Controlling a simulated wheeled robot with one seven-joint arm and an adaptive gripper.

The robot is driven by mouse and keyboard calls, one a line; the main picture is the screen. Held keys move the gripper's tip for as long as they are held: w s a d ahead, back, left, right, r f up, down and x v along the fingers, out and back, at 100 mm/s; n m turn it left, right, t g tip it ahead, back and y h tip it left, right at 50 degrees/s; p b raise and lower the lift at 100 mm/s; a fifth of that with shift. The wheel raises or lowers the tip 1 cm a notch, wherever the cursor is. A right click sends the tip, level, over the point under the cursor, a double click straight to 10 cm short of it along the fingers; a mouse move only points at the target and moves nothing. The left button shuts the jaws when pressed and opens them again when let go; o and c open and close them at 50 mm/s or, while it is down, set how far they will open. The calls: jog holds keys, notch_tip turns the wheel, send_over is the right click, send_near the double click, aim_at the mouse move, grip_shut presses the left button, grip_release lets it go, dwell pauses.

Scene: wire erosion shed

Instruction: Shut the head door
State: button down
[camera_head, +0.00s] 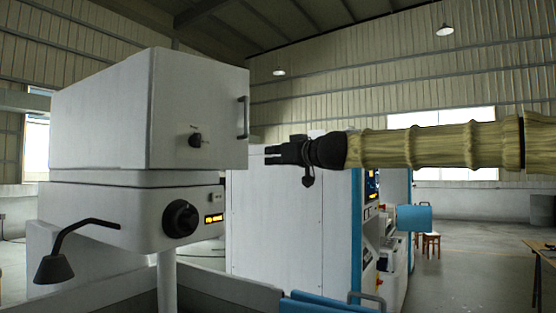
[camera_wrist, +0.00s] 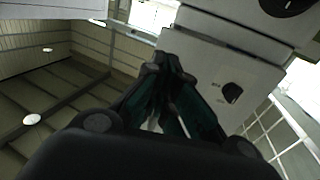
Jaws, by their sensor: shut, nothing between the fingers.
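The head door (camera_head: 217,90) is the pale front panel of the white box-shaped machine head, at left in the head view. It has a dark upright handle (camera_head: 243,117) near its right edge and a small dark knob (camera_head: 196,140). The panel reaches farther right than the housing below it; I cannot tell how far it stands open. In the wrist view the door's pale face (camera_wrist: 205,85) and knob (camera_wrist: 232,93) show, turned over. My gripper (camera_head: 268,155) is shut and empty, pointing left, to the right of the handle and a little lower, apart from it in the picture.
Below the door, the housing carries a big black dial (camera_head: 181,219) and a lit display (camera_head: 214,219). A black lamp (camera_head: 55,268) juts out at lower left. A white and blue cabinet (camera_head: 290,230) stands behind my gripper. Open floor (camera_head: 465,250) lies at right.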

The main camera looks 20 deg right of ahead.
aim_at(247, 158)
jog(key=shift+p+x, duration=0.9)
jog(key=shift+x, duration=4.15)
jog(key=shift+d, duration=0.15)
jog(key=shift+w, duration=0.1)
